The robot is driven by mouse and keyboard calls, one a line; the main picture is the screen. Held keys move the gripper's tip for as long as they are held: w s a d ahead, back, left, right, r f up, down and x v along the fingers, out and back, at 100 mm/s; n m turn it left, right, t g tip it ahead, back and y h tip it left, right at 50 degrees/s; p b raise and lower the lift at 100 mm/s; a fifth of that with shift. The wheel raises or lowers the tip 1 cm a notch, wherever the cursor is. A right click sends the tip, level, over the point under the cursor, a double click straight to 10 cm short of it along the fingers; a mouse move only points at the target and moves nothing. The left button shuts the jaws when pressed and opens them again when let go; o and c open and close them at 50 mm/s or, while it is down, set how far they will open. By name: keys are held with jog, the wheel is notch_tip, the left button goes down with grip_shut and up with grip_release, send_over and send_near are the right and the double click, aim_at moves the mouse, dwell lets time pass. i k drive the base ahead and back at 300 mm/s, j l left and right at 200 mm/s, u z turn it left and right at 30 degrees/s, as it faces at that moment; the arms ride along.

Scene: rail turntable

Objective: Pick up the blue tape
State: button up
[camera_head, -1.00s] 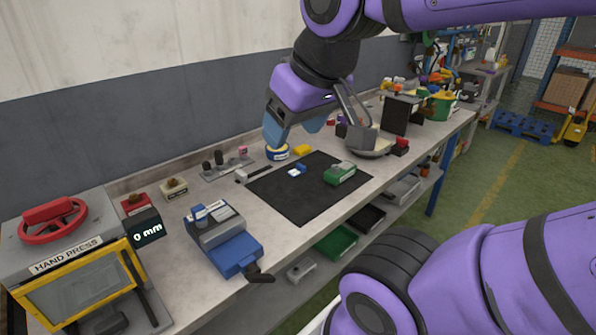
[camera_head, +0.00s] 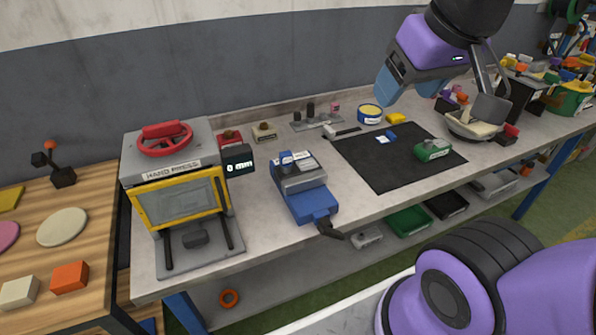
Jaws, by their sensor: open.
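The blue tape (camera_head: 370,114) is a small roll with a blue side and a yellow top face. It lies on the workbench near the wall, behind the black mat (camera_head: 378,165). My gripper (camera_head: 390,90), with blue fingers, is in the air close by, up and to the right of the roll in the picture. It is open, and I see nothing between its fingers. The roll shows clear of the fingers.
A yellow block (camera_head: 396,118) sits just right of the roll. A grey fixture with pegs (camera_head: 312,121) stands to its left. The mat holds a blue-and-white piece (camera_head: 386,137) and a green tool (camera_head: 433,150). A blue vise (camera_head: 303,190) and hand press (camera_head: 180,195) stand further left.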

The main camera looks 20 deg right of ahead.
aim_at(390, 137)
jog(key=i+l, duration=0.1)
jog(key=l, duration=0.3)
jog(key=i+l, duration=0.1)
jog(key=l, duration=0.25)
jog(key=i+l, duration=0.1)
jog(key=l, duration=0.3)
jog(key=i+l, duration=0.1)
jog(key=l, duration=0.3)
